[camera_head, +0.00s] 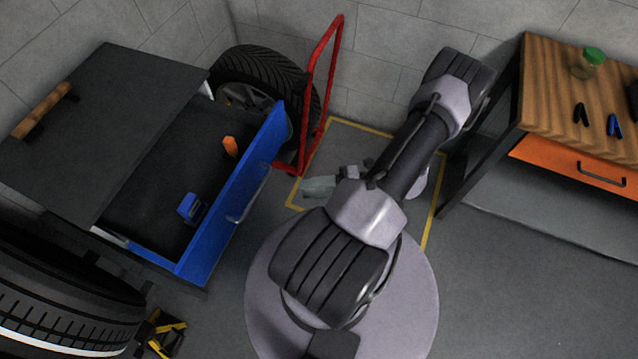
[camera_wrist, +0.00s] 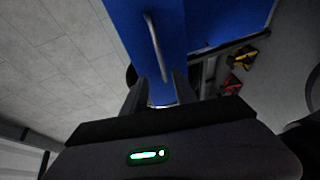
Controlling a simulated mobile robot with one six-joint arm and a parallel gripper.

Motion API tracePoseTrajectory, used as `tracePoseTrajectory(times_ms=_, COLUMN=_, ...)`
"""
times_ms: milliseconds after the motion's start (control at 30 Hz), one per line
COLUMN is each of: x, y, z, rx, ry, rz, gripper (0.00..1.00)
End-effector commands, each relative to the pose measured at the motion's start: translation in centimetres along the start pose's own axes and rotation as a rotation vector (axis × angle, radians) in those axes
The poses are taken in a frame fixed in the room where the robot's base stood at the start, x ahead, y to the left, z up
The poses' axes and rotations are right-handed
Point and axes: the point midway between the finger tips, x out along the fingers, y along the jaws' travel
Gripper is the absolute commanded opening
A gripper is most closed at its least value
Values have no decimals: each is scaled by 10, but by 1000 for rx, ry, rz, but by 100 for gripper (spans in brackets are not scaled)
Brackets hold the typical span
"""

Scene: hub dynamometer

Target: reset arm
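My arm (camera_head: 408,158) is bent over my round base in the head view and covers much of my gripper. In the wrist view my gripper (camera_wrist: 159,84) has its two dark fingers apart, with nothing held between them. The blue drawer front (camera_wrist: 200,22) and its grey handle (camera_wrist: 155,47) show beyond the fingertips, apart from them. In the head view the blue drawer (camera_head: 232,197) is pulled out of the dark cabinet (camera_head: 112,115).
The drawer holds an orange object (camera_head: 230,146) and a blue object (camera_head: 190,208). A red hand truck (camera_head: 323,85) and a tyre (camera_head: 262,72) stand behind it. A wooden-topped workbench (camera_head: 555,85) is at right. Another tyre (camera_head: 60,290) is at lower left. Floor is clear at lower right.

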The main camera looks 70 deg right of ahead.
Motion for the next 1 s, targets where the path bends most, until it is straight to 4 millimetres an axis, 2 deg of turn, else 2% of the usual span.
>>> tracePoseTrajectory(times_ms=100, x=-16, y=0, z=0, rx=0, ry=-2, rz=0, gripper=34)
tracePoseTrajectory(times_ms=200, x=-21, y=0, z=0, rx=0, ry=1, rz=0, gripper=34)
tracePoseTrajectory(times_ms=567, x=-21, y=0, z=0, rx=0, ry=1, rz=0, gripper=34)
tracePoseTrajectory(times_ms=667, x=-19, y=7, z=3, rx=-45, ry=35, rz=-24, gripper=34)
tracePoseTrajectory(times_ms=767, x=-3, y=44, z=10, rx=-293, ry=219, rz=-132, gripper=34)
tracePoseTrajectory(times_ms=867, x=32, y=106, z=7, rx=-735, ry=540, rz=-247, gripper=34)
tracePoseTrajectory(times_ms=900, x=49, y=132, z=-1, rx=-928, ry=674, rz=-271, gripper=34)
tracePoseTrajectory(times_ms=967, x=72, y=168, z=-17, rx=-1223, ry=873, rz=-283, gripper=34)
tracePoseTrajectory(times_ms=1000, x=87, y=191, z=-33, rx=-1423, ry=1001, rz=-273, gripper=34)
